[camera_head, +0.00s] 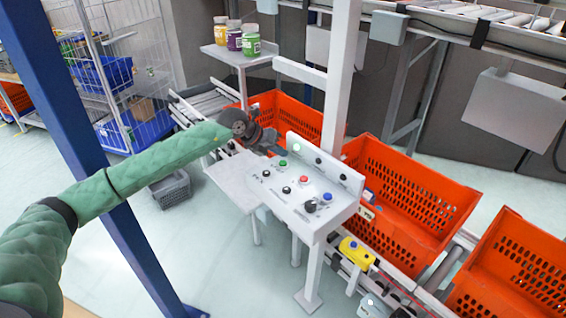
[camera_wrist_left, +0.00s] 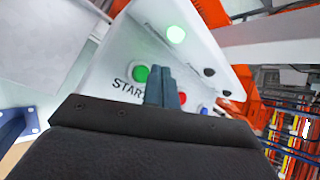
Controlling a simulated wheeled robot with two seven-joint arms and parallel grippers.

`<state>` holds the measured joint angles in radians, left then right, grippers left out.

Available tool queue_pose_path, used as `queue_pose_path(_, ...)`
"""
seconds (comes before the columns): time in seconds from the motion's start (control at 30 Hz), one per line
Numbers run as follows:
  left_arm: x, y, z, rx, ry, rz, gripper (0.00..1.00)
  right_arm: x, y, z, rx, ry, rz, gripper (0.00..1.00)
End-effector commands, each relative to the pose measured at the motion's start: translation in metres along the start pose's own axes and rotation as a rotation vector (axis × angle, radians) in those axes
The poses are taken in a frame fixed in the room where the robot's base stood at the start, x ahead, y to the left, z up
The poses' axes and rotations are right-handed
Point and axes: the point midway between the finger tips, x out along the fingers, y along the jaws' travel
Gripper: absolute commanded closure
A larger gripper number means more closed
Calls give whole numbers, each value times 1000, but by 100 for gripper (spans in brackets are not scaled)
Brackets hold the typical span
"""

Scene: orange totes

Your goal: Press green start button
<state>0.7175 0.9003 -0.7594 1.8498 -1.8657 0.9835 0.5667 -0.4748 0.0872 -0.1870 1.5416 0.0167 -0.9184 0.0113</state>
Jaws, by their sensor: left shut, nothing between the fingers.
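The green start button (camera_head: 283,163) sits on the sloped face of a white control panel (camera_head: 262,196). In the left wrist view the green button (camera_wrist_left: 140,73) is clear, with the word START under it. My left gripper (camera_head: 275,148) is shut and empty, just behind and above the button in the head view. In the left wrist view its closed fingertips (camera_wrist_left: 160,72) appear just right of the button, partly overlapping its rim. I cannot tell whether they touch the panel. My right gripper is not in view.
A red button (camera_head: 303,180), a blue button (camera_head: 327,196) and black knobs share the panel. A raised back plate carries a lit green lamp (camera_wrist_left: 175,34). Orange totes (camera_head: 405,195) stand behind on a conveyor. A blue post (camera_head: 100,170) stands near my left arm.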

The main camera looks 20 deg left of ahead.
Motion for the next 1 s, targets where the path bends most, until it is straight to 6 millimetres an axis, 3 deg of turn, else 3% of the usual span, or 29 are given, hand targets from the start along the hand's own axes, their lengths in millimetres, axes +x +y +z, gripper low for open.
queue_pose_path(0.5, -28, -21, 21, 1, 0, 0, 100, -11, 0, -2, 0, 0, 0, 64)
queue_pose_path(1.0, -29, -21, 21, 0, 0, 0, 100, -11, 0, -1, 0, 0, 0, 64)
